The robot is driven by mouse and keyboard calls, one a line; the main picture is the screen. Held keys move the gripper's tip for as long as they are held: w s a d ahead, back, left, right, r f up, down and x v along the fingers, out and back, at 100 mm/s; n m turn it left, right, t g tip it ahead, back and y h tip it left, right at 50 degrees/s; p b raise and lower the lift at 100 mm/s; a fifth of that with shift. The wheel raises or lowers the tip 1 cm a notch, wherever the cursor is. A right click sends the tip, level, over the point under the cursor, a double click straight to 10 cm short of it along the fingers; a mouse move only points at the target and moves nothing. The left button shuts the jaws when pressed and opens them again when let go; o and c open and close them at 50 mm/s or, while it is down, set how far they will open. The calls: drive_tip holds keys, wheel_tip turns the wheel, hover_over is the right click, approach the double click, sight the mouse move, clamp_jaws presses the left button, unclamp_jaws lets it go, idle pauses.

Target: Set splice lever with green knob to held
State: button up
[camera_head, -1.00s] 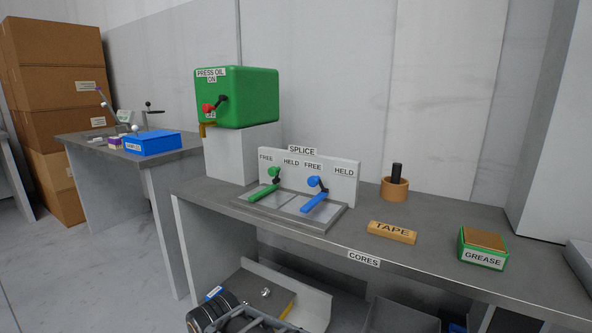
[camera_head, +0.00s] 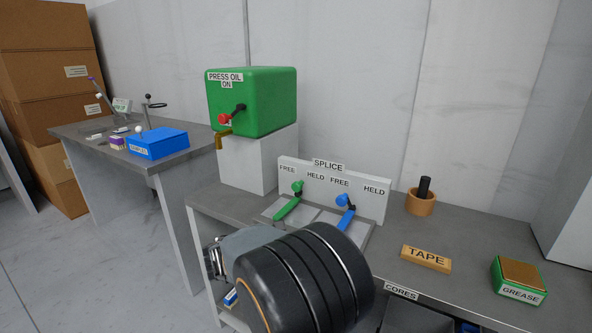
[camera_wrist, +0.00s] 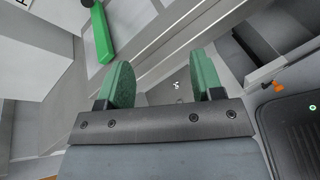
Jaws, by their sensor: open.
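The splice lever with the green knob (camera_head: 297,187) stands on a grey plate at the left side of the splice station. Its knob is below and between the FREE and HELD labels, closer to FREE, and a green bar (camera_head: 286,209) slopes down toward the front-left. In the wrist view a green bar (camera_wrist: 102,35), likely the same one, shows at the upper left, beyond my fingers. My gripper (camera_wrist: 164,78) is open with two green fingers apart and nothing held between them. In the head view my black arm hides the front of the plate; the fingers do not show clearly.
A blue-knobbed lever (camera_head: 343,200) stands just right of the green one. The splice backboard (camera_head: 372,205) rises behind both. The green press oil box (camera_head: 265,100) is behind left. The tape block (camera_head: 426,259), brown cup (camera_head: 419,203) and grease box (camera_head: 520,279) are to the right.

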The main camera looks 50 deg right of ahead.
sight(299, 190)
drive_tip(key=w+d+r+n+t+h+p, duration=0.1)
drive_tip(key=r+n, duration=0.1)
drive_tip(key=w+d+r+n+t+h, duration=0.1)
drive_tip(key=w+r+n, duration=0.1)
drive_tip(key=w+d+r+n+h+p, duration=0.1)
drive_tip(key=w+r+n, duration=0.1)
drive_tip(key=shift+w+d+t+p, duration=0.1)
drive_tip(key=shift+t+p, duration=0.2)
drive_tip(key=shift+t, duration=0.1)
drive_tip(key=shift+w+d+r, duration=0.2)
drive_tip(key=shift+w+d, duration=0.05)
drive_tip(key=shift+w, duration=0.05)
drive_tip(key=shift+n+t, duration=0.4)
drive_tip(key=x, duration=0.9)
drive_tip(key=b+x, duration=0.1)
drive_tip(key=x, duration=0.3)
drive_tip(key=shift+d+r, duration=0.2)
drive_tip(key=shift+r, duration=0.05)
drive_tip(key=shift+c, duration=0.3)
drive_tip(key=c, duration=0.9)
drive_tip(key=b, duration=0.1)
drive_tip(key=f+m+b, duration=0.1)
drive_tip(key=b, duration=0.1)
drive_tip(key=shift+s+m, duration=0.3)
drive_tip(key=shift+s+d+r+m+b, duration=0.1)
drive_tip(key=shift+s+r+m+b, duration=0.15)
drive_tip(key=shift+m+b, duration=0.65)
